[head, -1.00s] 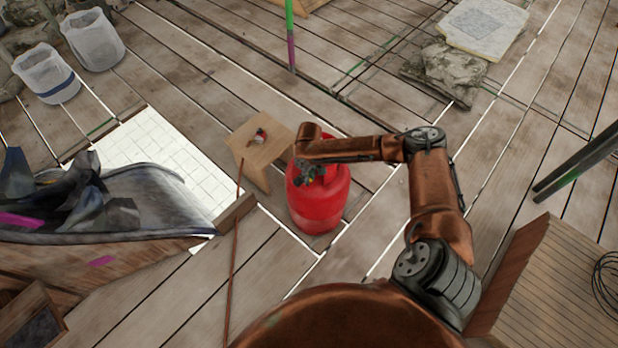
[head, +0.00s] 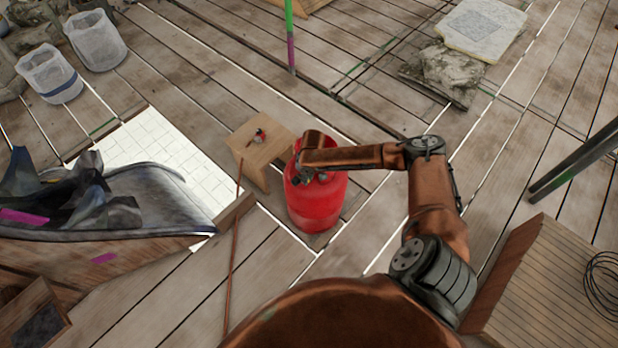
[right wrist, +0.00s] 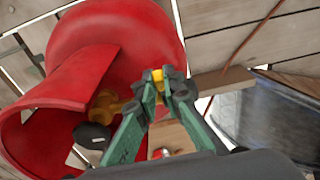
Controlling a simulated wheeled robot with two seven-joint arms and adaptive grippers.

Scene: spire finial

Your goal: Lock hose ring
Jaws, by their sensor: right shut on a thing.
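A red gas cylinder (head: 317,205) stands on the plank floor at the middle of the head view. It fills the upper left of the right wrist view (right wrist: 100,45), where a brass valve (right wrist: 104,106) with a dark round part shows inside its red collar. My right gripper (right wrist: 164,88) has its green fingers shut on a small yellow ring (right wrist: 157,75) beside the valve, presumably the hose ring. The fingers hide much of the ring, so its exact seating cannot be told. In the head view my wrist covers the cylinder's top. My left gripper is not in view.
A thin rod (head: 233,260) lies to the left, near a dark cloth-filled container (head: 110,205). A slatted wooden box (head: 540,290) stands at right.

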